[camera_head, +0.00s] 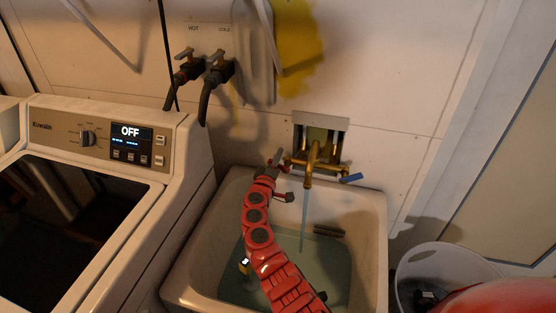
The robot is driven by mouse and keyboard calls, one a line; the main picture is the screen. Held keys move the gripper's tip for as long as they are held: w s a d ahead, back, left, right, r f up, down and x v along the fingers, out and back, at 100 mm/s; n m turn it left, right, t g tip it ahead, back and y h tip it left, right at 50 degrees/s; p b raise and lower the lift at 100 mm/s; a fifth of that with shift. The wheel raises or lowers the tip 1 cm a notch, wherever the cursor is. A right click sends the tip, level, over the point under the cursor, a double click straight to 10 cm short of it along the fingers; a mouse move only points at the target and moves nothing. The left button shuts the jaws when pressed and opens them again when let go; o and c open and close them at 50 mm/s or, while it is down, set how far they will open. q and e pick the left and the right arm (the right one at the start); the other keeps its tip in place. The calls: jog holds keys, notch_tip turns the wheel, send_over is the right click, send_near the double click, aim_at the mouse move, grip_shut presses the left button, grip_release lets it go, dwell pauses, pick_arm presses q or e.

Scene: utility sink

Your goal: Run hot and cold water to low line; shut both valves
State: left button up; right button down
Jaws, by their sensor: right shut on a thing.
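The utility sink (376,240) has greenish water (330,262) standing in it. A brass faucet (312,160) is on the wall above it, and a thin stream of water (305,220) falls from its spout into the basin. A blue valve handle (351,178) sticks out at the faucet's right. My right gripper (279,160) is at the faucet's left end, shut on the left valve handle, which it mostly hides. My red right arm crosses the basin and covers part of the water. I cannot make out a low line. My left gripper is not in view.
A washing machine (95,140) with an OFF display stands left of the sink. Wall taps (217,70) with hoses are above it. A white bucket (440,262) with dark contents stands right of the sink. A small yellow thing (245,266) shows in the basin beside my arm.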

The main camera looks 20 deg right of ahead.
jog(key=shift+w+a+f+n+b, duration=0.1)
jog(key=shift+f+n+b, duration=0.35)
jog(key=shift+n, duration=0.8)
jog(key=shift+w+a+f+n+b, duration=0.1)
jog(key=shift+f+n+b, duration=0.3)
jog(key=shift+n, duration=0.85)
jog(key=shift+s, duration=0.1)
jog(key=c, duration=0.7)
grip_release()
jog(key=shift+f, duration=0.1)
